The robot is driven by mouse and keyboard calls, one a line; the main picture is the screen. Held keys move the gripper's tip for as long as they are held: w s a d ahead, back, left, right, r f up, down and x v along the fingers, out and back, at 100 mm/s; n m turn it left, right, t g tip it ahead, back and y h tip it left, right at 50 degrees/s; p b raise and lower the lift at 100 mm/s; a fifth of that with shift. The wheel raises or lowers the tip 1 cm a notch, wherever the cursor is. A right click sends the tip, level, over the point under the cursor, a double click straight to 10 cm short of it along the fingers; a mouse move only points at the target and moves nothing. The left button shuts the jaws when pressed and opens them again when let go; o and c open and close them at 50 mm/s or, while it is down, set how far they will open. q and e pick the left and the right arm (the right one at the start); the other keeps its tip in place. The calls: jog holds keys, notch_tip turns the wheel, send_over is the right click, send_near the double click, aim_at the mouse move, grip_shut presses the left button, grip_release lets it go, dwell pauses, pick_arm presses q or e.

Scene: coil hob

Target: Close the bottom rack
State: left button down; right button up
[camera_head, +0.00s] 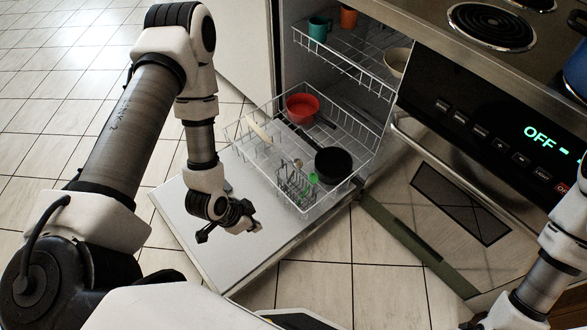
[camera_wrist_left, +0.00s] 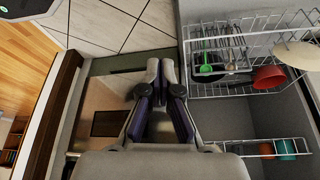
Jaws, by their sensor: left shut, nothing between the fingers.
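The bottom rack (camera_head: 345,127) of the dishwasher is a white wire basket. It is pulled out over the lowered dishwasher door (camera_head: 190,215). It holds a red pot (camera_head: 301,106), a black pan (camera_head: 333,165), a pale plate or utensil and a small basket with green and metal utensils. My left gripper (camera_head: 250,226) is shut and empty, above the open door in front of the rack and apart from it. In the left wrist view the gripper (camera_wrist_left: 158,68) points up the picture and the rack (camera_wrist_left: 245,92) is to its right. My right gripper is not clearly visible at the lower right.
The upper rack (camera_head: 345,55) inside the dishwasher holds a teal cup (camera_head: 319,28), an orange cup (camera_head: 348,17) and a bowl (camera_head: 397,61). The oven (camera_head: 470,190) and its handle stand right of the rack. Tiled floor is free at the left.

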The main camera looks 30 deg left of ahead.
pick_arm(q)
jog(key=w+a+f+m+t+b, duration=0.2)
jog(key=w+f+m+b, duration=0.15)
jog(key=f, duration=0.45)
jog(key=m+t+h+b, duration=0.2)
jog(key=m+t+b, duration=0.3)
jog(key=m+b, duration=0.95)
send_near(284, 196)
jog(key=w+f+n+b, duration=0.1)
jog(key=b, duration=0.3)
jog(key=w+d+f+n+b, duration=0.1)
jog(key=w+b, duration=0.1)
jog(key=b, duration=0.1)
jog(key=w+d+f+b, duration=0.1)
jog(key=f+b, duration=0.1)
jog(key=b, duration=0.2)
jog(key=shift+w+n+b, duration=0.25)
jog(key=shift+n+b, duration=0.1)
jog(key=shift+n, duration=0.05)
jog(key=shift+w+r, duration=0.25)
jog(key=shift+w, duration=0.1)
pick_arm(e)
notch_tip(284, 196, down, 34)
jog(key=shift+d+f, duration=0.15)
pick_arm(q)
jog(key=shift+w+d, duration=0.1)
jog(key=shift+d, duration=0.05)
